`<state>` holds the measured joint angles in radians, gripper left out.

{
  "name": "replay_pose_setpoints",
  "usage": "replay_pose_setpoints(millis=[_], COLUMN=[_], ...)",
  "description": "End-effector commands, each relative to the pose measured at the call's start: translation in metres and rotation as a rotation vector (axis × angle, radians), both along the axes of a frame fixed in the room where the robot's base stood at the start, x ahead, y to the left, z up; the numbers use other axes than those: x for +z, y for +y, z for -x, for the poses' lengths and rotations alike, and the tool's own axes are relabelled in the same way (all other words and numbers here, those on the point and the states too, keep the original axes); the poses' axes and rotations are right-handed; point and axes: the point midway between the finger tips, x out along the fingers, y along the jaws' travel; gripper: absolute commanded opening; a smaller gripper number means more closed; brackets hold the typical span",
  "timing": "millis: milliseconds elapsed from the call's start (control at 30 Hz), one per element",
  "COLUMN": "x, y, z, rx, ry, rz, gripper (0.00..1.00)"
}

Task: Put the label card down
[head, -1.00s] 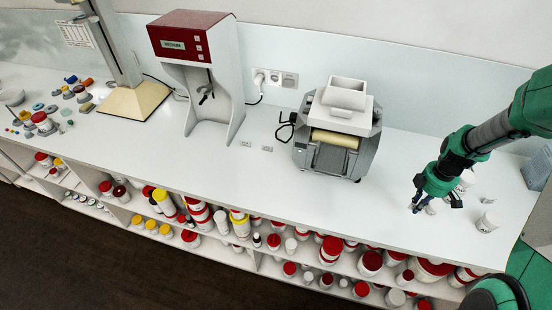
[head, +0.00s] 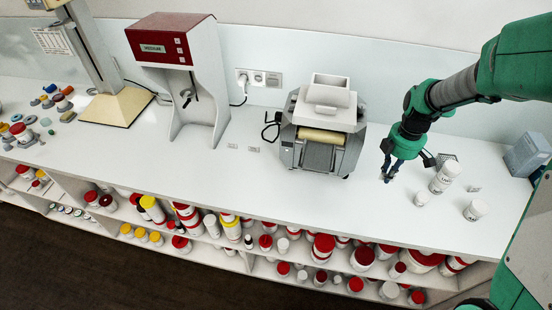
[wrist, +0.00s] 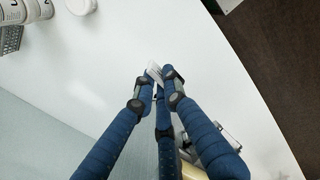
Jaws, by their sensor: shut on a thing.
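My gripper (head: 388,174) is over the white counter (head: 235,180), left of the white jars and right of the grey mill. In the wrist view my gripper (wrist: 158,76) has its blue fingers brought together on a small pale piece, the label card (wrist: 153,71). Only a bit of the card shows between the fingertips; its face and any writing cannot be made out. In the head view the card is too small to tell.
A tall white jar (head: 445,177), a small one (head: 422,198) and another jar (head: 476,210) stand right of my gripper. The mill (head: 322,130) stands to the left. Small cards (head: 254,149) lie left of the mill.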

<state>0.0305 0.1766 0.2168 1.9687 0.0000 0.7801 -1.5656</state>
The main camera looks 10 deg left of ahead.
Motion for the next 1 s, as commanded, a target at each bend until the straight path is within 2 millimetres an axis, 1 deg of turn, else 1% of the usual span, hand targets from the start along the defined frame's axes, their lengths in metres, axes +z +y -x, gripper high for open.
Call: replay_pose_setpoints(millis=[33,100,400,500,767,967,1000], x=[-0.001,0.0,-0.001,0.0,0.0,-0.001,-0.001], y=[0.017,0.036,0.117,0.14,0.193,0.237,0.247], z=[0.0,0.001,0.011,0.016,0.031,0.048,0.053], rx=[0.031,0.069,0.224,0.269,0.376,0.468,0.488], ry=[-0.001,-0.001,0.001,0.001,0.0,0.001,0.001], rz=[0.0,0.0,0.0,0.0,0.0,0.0,0.0], gripper=[0.0,0.0,0.0,0.0,0.0,0.0,0.0])
